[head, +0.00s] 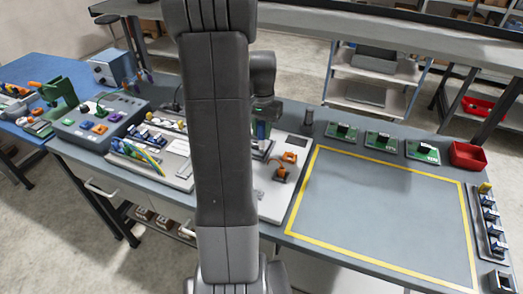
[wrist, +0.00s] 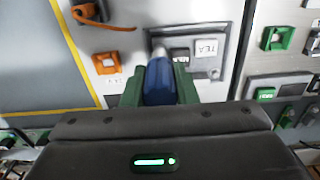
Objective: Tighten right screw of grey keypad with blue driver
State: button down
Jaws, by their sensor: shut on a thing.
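My gripper (wrist: 159,76) is shut on the blue driver (wrist: 158,88), with one green finger on each side of it. The driver points away from the wrist camera at the white panel, and its tip is hidden behind its handle. Just past it in the wrist view is a grey framed unit (wrist: 215,62), apparently the grey keypad, with a dark key and a white key marked TEA. The driver covers its left part, and I cannot make out its screws or whether the tip touches one. In the head view my gripper (head: 262,128) is partly hidden by my arm.
An orange switch (wrist: 107,62) and an orange part with a cable (wrist: 88,12) sit left of the driver in the wrist view. Green units (wrist: 277,38) stand right. In the head view, the yellow-bordered area (head: 380,215) is clear; green boards (head: 383,140) line its back.

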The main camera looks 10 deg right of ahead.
jog(key=n, duration=0.9)
jog(key=shift+f, duration=0.1)
jog(key=shift+f, duration=0.2)
dwell(0.5)
jog(key=shift+f+b, duration=0.4)
jog(key=shift+f, duration=0.15)
